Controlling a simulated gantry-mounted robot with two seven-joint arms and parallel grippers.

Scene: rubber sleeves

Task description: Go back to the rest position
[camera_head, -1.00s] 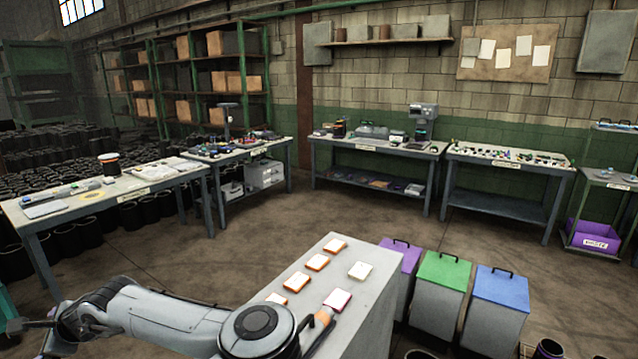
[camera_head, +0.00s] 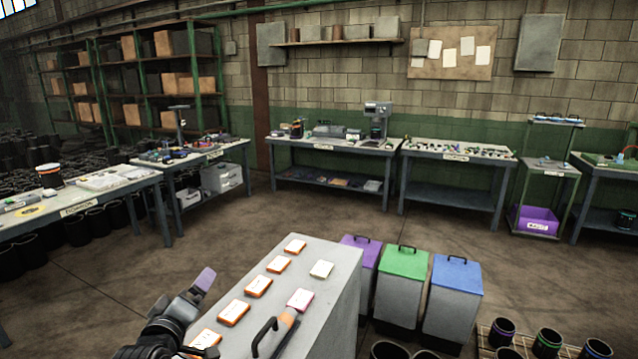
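My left gripper (camera_head: 207,315) is at the lower left, beside the left edge of the grey cabinet (camera_head: 335,300). One finger with a lavender tip points up and right. A dark finger part shows lower, well apart from it, and I see nothing held between them. My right gripper is not in view. Rubber sleeves with coloured bands stand at the lower right, among them a purple-banded one (camera_head: 502,332) and a green-banded one (camera_head: 547,343). Another sleeve with an orange band (camera_head: 48,176) stands on the left table.

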